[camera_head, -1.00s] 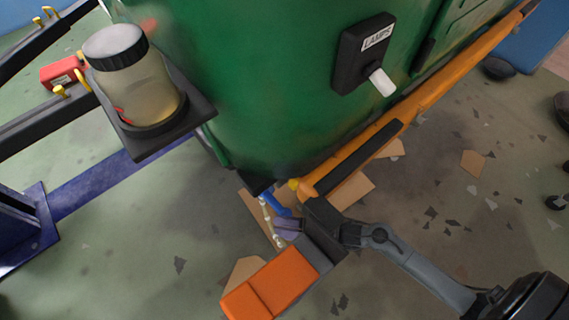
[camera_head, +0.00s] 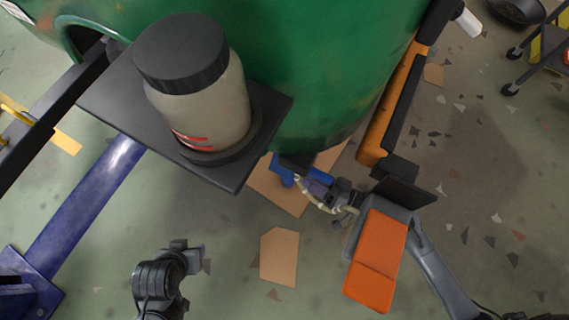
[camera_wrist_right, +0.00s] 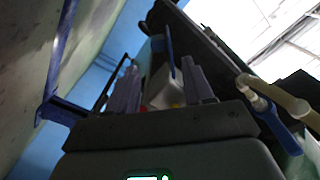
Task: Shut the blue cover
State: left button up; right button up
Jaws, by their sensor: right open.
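A blue part (camera_head: 283,176), likely the blue cover, shows below the lower edge of the green body (camera_head: 330,70) in the head view, partly hidden. In the right wrist view a thin blue piece (camera_wrist_right: 169,52), perhaps the cover seen edge-on, stands up beyond my fingers. My right gripper (camera_head: 312,187) is beside the blue part in the head view; I cannot tell whether they touch. In the right wrist view my right gripper (camera_wrist_right: 160,85) is open, with a pale box (camera_wrist_right: 164,88) beyond its fingers. My left gripper (camera_head: 198,257) is at the lower left, its jaws unclear.
A jar with a black lid (camera_head: 200,95) stands on a black shelf (camera_head: 235,165) beside the green body. An orange rail (camera_head: 385,125) runs along its right side. A blue handle (camera_wrist_right: 276,124) and a pale hose (camera_wrist_right: 270,92) are right of my fingers. Cardboard (camera_head: 279,257) lies on the floor.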

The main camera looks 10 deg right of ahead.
jog(key=shift+b+x, duration=2.4)
jog(key=shift+x, duration=2.45)
jog(key=shift+c, duration=0.2)
